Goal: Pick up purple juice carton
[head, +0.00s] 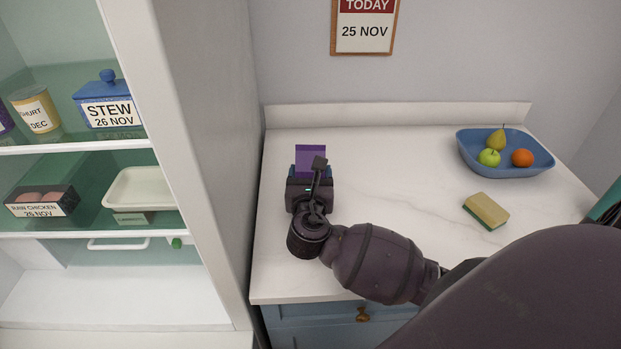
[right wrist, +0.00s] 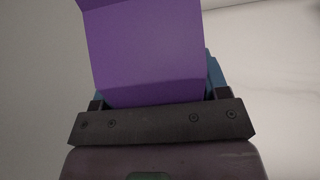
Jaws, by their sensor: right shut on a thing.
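The purple juice carton (head: 311,159) is at the left end of the white counter, its lower part hidden behind my right gripper (head: 311,176). In the right wrist view the carton (right wrist: 150,55) stands between the blue-edged fingers of my right gripper (right wrist: 155,88), which is shut on it. I cannot tell whether the carton's base touches the counter. My left gripper is in neither view.
The open larder (head: 185,150) stands left of the counter, with a stew box (head: 106,103), raw chicken (head: 42,201) and a cream dish (head: 140,189). A sponge (head: 486,211) and blue fruit bowl (head: 505,168) are at right. The counter's middle is clear.

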